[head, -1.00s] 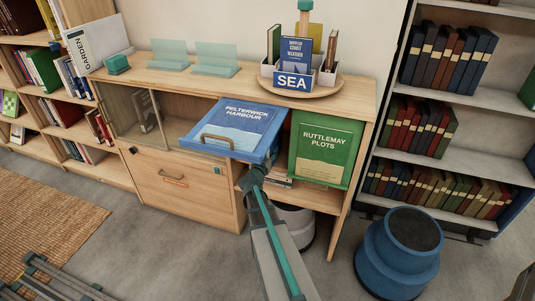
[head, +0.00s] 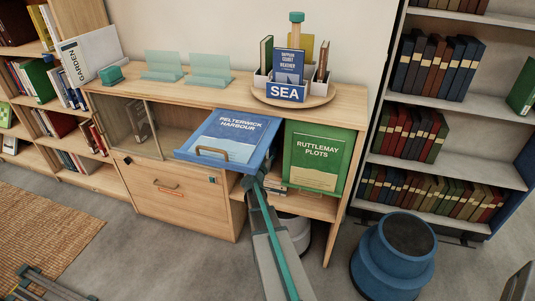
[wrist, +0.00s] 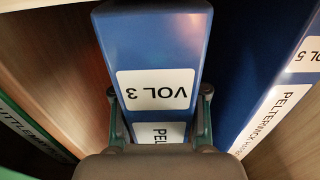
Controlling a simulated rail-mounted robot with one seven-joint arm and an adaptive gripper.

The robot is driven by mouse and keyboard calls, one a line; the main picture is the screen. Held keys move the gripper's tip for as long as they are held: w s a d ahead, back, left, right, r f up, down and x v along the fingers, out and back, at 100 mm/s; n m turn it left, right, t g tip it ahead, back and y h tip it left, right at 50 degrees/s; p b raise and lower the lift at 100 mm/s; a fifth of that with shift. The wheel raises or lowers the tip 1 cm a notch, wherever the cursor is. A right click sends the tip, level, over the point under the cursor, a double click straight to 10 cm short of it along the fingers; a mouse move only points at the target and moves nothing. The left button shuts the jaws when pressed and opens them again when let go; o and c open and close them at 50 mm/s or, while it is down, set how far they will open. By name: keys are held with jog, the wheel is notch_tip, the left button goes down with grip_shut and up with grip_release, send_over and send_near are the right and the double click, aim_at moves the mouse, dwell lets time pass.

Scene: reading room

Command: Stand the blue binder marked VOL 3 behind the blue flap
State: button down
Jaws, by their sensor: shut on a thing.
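The blue flap (head: 235,128), labelled PELTERWICK HARBOUR with a handle, is raised and sticks out of the cabinet's middle. My gripper (wrist: 160,100) is shut on the blue VOL 3 binder (wrist: 150,45). The wrist view shows its spine between the two fingers, with the lettering upside down. In the head view my arm reaches to the opening just below the flap's right side. There the fingertips and the held binder are hidden. Another blue binder, marked VOL 5 (wrist: 305,55), stands to the right in the wrist view. I cannot tell whether the held binder touches the shelf.
A green RUTTLEMAY PLOTS flap (head: 318,158) hangs closed to the right. A wooden panel (wrist: 65,65) lies left of the held binder. The cabinet top (head: 220,95) holds clear stands and a SEA box (head: 285,92). A blue stool (head: 395,255) stands at right.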

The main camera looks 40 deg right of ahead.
jog(key=shift+r, duration=0.1)
jog(key=shift+c, duration=1.6)
grip_release()
jog(key=shift+v, duration=1)
jog(key=p+v, duration=0.2)
jog(key=v, duration=0.7)
jog(key=shift+w, duration=0.1)
